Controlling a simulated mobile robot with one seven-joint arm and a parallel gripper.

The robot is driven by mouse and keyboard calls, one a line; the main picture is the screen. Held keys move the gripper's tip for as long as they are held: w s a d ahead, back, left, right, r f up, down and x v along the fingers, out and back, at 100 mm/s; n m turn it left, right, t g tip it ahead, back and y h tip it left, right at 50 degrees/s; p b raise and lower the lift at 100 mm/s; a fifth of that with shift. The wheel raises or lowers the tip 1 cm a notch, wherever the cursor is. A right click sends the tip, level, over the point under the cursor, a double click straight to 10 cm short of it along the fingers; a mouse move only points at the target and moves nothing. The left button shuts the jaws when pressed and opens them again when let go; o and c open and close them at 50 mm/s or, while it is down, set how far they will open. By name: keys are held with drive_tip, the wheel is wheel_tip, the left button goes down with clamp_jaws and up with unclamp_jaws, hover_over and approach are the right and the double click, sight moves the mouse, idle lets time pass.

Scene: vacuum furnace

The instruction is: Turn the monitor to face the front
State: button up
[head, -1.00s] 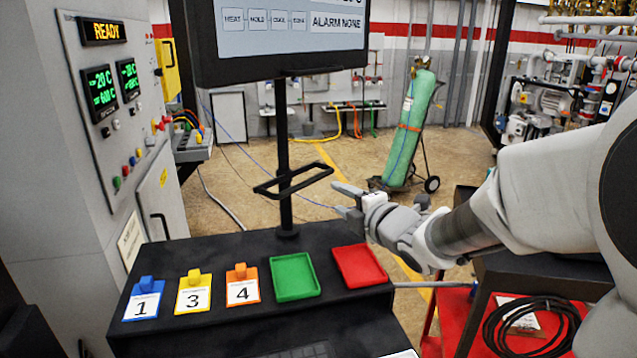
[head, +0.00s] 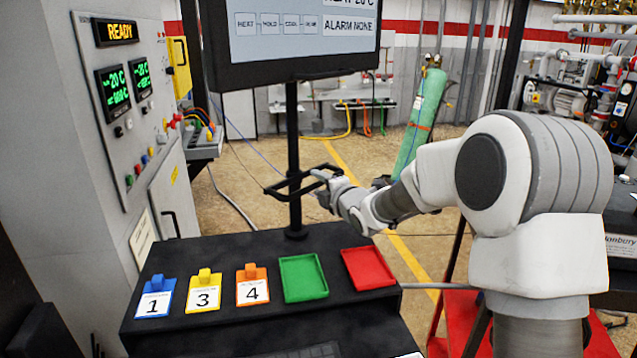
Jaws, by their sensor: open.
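The monitor (head: 292,45) stands on a thin black post (head: 292,140) at the back of a black console. Its screen reads "ALARM NONE" and is cut off by the top edge. A black rectangular handle frame (head: 272,190) sticks out from both sides of the post, slightly tilted. My gripper (head: 318,181) comes in from the right and is at the right end of the handle. Its fingers are open; I cannot tell whether they touch the handle or straddle it.
The console top (head: 232,262) holds tags 1 (head: 155,302), 3 (head: 203,297) and 4 (head: 252,291), a green tray (head: 303,279) and a red tray (head: 368,268). A control cabinet (head: 115,120) stands at left. A green gas cylinder (head: 425,115) stands behind my arm.

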drive_tip(key=shift+w+a+f, duration=0.1)
drive_tip(key=shift+w+a, duration=0.05)
drive_tip(key=shift+w, duration=0.2)
clamp_jaws()
idle(1.3)
